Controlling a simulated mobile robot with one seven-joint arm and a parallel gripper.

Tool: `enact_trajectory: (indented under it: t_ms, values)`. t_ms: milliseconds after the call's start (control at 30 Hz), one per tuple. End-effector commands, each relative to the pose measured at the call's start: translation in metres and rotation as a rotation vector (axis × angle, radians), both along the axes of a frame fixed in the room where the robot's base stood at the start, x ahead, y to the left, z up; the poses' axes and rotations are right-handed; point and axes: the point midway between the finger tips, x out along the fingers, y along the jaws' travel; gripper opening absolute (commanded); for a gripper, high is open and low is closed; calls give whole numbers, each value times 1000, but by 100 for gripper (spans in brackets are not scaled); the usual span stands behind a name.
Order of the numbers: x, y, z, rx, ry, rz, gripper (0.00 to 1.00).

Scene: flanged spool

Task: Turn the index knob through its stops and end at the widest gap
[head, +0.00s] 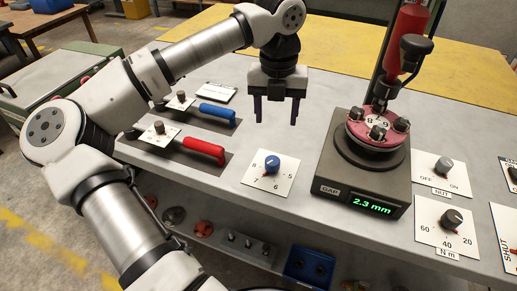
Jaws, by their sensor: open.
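The blue index knob (271,163) sits on a white plate (285,187) marked 5, 6, 7 and 8. A small reddish mark shows near its lower left side, toward the 7, but it is too small to read surely. My gripper (276,120) is open and empty, pointing down above and behind the knob, apart from it. The gap display (371,206) on the dark gauge box (333,190) reads 2.3 mm in green. A red flanged spool (372,135) with several dark bolts sits on the box; numbers show on its top.
A red-handled tool (203,149) and a blue-handled tool (216,113) lie left of the knob. A red and black upright tool (408,35) stands over the spool. NUT (443,166) and N m (452,219) dials are at right. Bench around the knob plate is clear.

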Motion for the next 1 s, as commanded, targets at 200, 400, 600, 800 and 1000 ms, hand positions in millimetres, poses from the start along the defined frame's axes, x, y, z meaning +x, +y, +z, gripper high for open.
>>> enact_trajectory:
  t_ms: [200,400,600,800,1000]
  values:
    - [0,4,-22,15,9,9,57]
    - [-1,3,-63,10,8,6,57]
    - [-1,2,-104,10,8,5,57]
    - [0,2,-130,10,6,6,57]
    - [0,2,-138,11,4,5,57]
